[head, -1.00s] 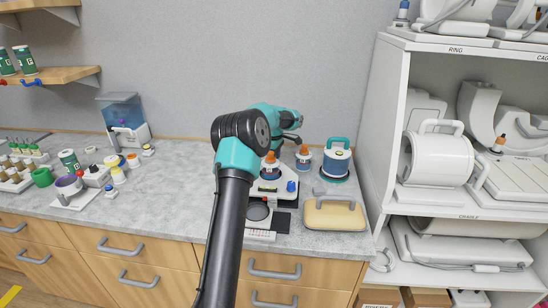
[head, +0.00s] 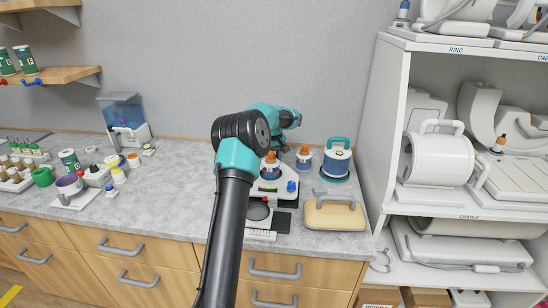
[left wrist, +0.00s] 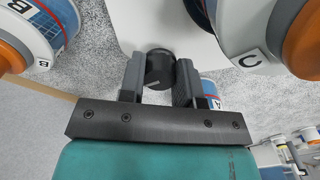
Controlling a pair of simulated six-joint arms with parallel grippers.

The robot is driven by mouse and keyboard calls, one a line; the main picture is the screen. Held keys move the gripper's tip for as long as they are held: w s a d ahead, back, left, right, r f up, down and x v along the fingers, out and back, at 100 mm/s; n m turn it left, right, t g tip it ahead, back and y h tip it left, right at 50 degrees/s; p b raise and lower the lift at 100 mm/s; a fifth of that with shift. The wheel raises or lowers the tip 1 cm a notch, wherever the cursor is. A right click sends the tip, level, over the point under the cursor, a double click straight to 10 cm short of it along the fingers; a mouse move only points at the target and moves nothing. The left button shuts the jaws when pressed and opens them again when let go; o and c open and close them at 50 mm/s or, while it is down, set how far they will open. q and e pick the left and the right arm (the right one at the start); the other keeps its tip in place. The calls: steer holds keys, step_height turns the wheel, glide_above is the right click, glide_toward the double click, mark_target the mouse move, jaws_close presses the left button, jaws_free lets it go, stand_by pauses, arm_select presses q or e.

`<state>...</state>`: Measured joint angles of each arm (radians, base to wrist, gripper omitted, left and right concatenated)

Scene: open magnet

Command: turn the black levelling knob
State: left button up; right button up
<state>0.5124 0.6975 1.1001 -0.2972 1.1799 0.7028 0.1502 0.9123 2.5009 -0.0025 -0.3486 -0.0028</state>
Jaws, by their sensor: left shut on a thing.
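The black levelling knob (left wrist: 160,70) shows in the left wrist view at the edge of a white instrument base (left wrist: 145,22). My left gripper (left wrist: 159,78) has one finger on each side of the knob and is shut on it. In the head view my left wrist is behind the orange-capped bottles, above the back of the white instrument (head: 266,195). The fingers and the knob are hidden there. My right gripper is in neither view.
Orange-capped bottles, including one marked C (left wrist: 250,45) and one marked B (left wrist: 45,28), stand close on both sides of the gripper. A teal-lidded container (head: 337,160) and a tan-topped case (head: 335,214) are to the right.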

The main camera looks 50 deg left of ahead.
arm_select(q)
steer(key=shift+m, duration=1.3)
steer(key=o, duration=0.9)
steer(key=shift+o, duration=0.2)
step_height(320, 180, up, 18)
steer(key=shift+s+a+f, duration=0.15)
steer(key=shift+a+f, duration=0.1)
steer(key=shift+a, duration=0.05)
steer(key=shift+d, duration=0.15)
